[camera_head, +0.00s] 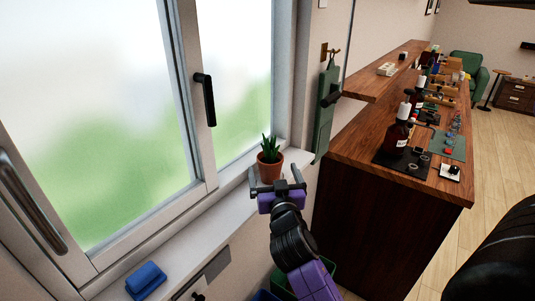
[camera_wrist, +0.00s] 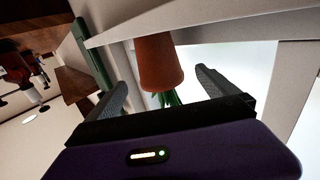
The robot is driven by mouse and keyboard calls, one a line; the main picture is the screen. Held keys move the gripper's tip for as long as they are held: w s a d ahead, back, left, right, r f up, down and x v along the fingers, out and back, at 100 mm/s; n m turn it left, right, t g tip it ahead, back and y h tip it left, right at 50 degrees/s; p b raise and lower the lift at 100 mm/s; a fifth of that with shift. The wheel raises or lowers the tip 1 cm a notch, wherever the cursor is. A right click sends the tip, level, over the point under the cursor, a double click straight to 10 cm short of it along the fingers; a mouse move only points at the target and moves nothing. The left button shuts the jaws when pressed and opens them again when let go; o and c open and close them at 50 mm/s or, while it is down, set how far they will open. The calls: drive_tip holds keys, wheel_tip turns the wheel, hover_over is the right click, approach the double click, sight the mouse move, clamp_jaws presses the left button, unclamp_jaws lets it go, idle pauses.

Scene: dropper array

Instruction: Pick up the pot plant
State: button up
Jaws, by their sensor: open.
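The pot plant (camera_head: 269,167) is a terracotta pot with spiky green leaves, standing upright on the white window sill. In the wrist view the pot (camera_wrist: 160,62) appears upside down, its green leaves partly hidden behind my gripper body. My gripper (camera_head: 277,188) is open, at the near side of the pot in the head view. In the wrist view the fingers of my gripper (camera_wrist: 162,90) point toward the pot, with one finger on each side. I see no finger clearly touching it.
The window (camera_head: 110,110) with a black handle (camera_head: 205,99) rises behind the sill (camera_head: 220,200). A blue folded cloth-like item (camera_head: 146,281) lies on the sill's near end. A green hanging item (camera_head: 325,110) is on the wall right of the plant. A wooden counter (camera_head: 350,150) with bottles stands at right.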

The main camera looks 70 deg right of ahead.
sight(269, 156)
drive_tip(key=p+x, duration=0.1)
drive_tip(key=x, duration=0.1)
drive_tip(key=p+x, duration=0.1)
drive_tip(key=x, duration=0.2)
drive_tip(key=p+x, duration=0.1)
drive_tip(key=x, duration=0.1)
drive_tip(key=shift+w+d+r, duration=0.25)
drive_tip(key=shift+d, duration=0.05)
drive_tip(key=shift+w+d+f, duration=0.15)
drive_tip(key=shift+w+d, duration=0.05)
drive_tip(key=shift+d, duration=0.15)
drive_tip(key=c, duration=1.8)
